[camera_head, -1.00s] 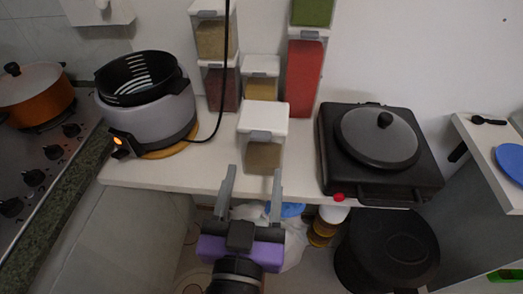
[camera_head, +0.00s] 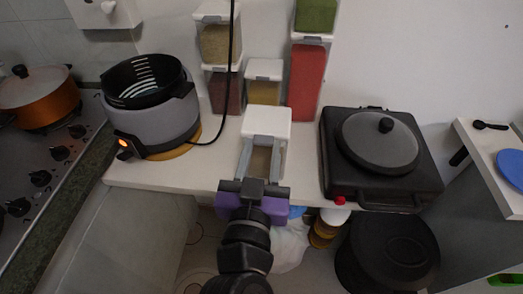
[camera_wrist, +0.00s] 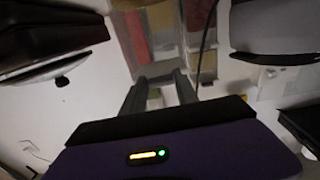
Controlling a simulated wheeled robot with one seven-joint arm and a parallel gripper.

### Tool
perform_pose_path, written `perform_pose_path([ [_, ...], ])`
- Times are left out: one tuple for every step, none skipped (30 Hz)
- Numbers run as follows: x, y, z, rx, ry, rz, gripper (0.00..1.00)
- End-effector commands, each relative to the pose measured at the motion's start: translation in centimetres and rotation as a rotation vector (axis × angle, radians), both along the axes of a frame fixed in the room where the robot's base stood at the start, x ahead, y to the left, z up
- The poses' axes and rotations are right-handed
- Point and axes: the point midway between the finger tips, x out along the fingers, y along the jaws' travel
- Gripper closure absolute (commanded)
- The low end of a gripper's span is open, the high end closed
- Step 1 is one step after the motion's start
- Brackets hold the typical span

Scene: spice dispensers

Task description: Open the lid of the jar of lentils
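A clear jar with a white lid (camera_head: 267,120) and tan-brown contents (camera_head: 261,160) stands at the counter's front edge. It is the nearest jar; no label shows, so I cannot confirm that these are lentils. Its lid looks closed. My gripper (camera_head: 263,143) is open, with one grey finger on each side of the jar's front in the head view. I cannot tell whether the fingers touch it. In the wrist view, my gripper (camera_wrist: 160,83) also has its fingers apart, with the jar partly hidden beyond them.
Stacked jars (camera_head: 220,43) and a tall red-filled jar (camera_head: 306,80) stand behind. A grey cooker (camera_head: 150,125) is on the left, with a black cable (camera_head: 229,90) hanging near the jars. A black grill with a round lid (camera_head: 376,140) is on the right.

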Motion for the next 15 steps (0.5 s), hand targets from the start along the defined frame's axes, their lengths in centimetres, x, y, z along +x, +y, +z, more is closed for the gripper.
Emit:
perform_pose_path([
  [0.0, 0.0, 0.0, 0.0, 0.0, 0.0, 0.77],
  [0.0, 0.0, 0.0, 0.0, 0.0, 0.0, 0.83],
  [0.0, 0.0, 0.0, 0.0, 0.0, 0.0, 0.87],
  [0.0, 0.0, 0.0, 0.0, 0.0, 0.0, 0.87],
  [0.0, 0.0, 0.0, 0.0, 0.0, 0.0, 0.87],
  [0.0, 0.0, 0.0, 0.0, 0.001, 0.0, 0.87],
  [0.0, 0.0, 0.1, 0.0, 0.002, 0.0, 0.87],
  [0.0, 0.0, 0.1, 0.0, 0.003, 0.0, 0.87],
  [0.0, 0.0, 0.2, 0.0, 0.007, 0.0, 0.87],
  [0.0, 0.0, 0.3, 0.002, 0.01, 0.0, 0.87],
  [0.0, 0.0, 0.4, 0.002, 0.014, 0.0, 0.87],
  [0.0, 0.0, 0.6, 0.002, 0.02, 0.0, 0.87],
  [0.0, 0.0, 0.8, 0.003, 0.026, 0.0, 0.87],
  [0.0, 0.0, 1.0, 0.003, 0.033, 0.0, 0.87],
  [0.0, 0.0, 1.2, 0.004, 0.046, 0.0, 0.87],
])
